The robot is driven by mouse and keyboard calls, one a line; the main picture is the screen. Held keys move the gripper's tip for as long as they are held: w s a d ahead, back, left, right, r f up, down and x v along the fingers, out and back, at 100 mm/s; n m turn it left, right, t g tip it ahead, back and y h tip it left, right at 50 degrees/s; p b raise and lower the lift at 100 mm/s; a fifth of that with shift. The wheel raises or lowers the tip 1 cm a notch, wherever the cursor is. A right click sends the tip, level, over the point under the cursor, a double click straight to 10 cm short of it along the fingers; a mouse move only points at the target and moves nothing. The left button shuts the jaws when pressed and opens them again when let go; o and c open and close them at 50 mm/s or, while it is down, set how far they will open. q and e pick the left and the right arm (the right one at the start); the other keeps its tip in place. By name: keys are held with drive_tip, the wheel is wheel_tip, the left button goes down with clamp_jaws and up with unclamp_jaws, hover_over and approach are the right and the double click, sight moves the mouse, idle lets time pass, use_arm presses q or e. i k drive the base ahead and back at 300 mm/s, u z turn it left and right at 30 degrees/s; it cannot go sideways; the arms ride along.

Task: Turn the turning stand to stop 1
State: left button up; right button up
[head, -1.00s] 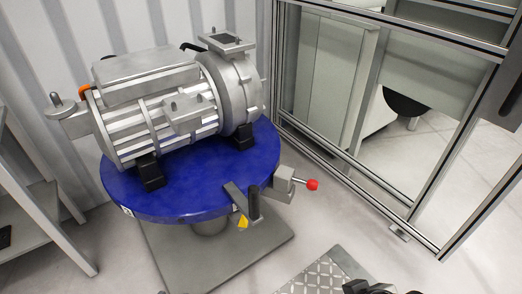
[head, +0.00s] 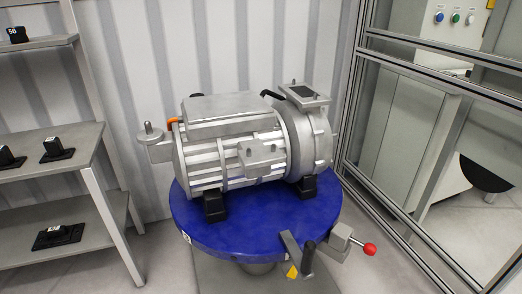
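The turning stand has a round blue top (head: 255,225) on a pedestal over a grey base plate. A grey drive unit (head: 250,150) lies on it on black feet, with its flanged end to the right. At the front right edge of the top are a bracket with a black upright handle (head: 308,258) and a yellow pointer mark (head: 292,271). Beside it is a grey block with a red-knobbed lever (head: 369,249). A small white label (head: 186,237) sits on the left rim; its number is too small to read. Neither gripper is in view.
A grey shelf rack (head: 62,140) with several black parts stands at the left. A metal-framed glazed partition (head: 400,140) stands close on the right, with a button panel (head: 456,18) behind it. Floor is free between rack and stand.

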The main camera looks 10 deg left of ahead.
sight(254, 182)
drive_tip(key=z, duration=1.5)
drive_tip(key=i, duration=0.6)
drive_tip(key=u, duration=2.35)
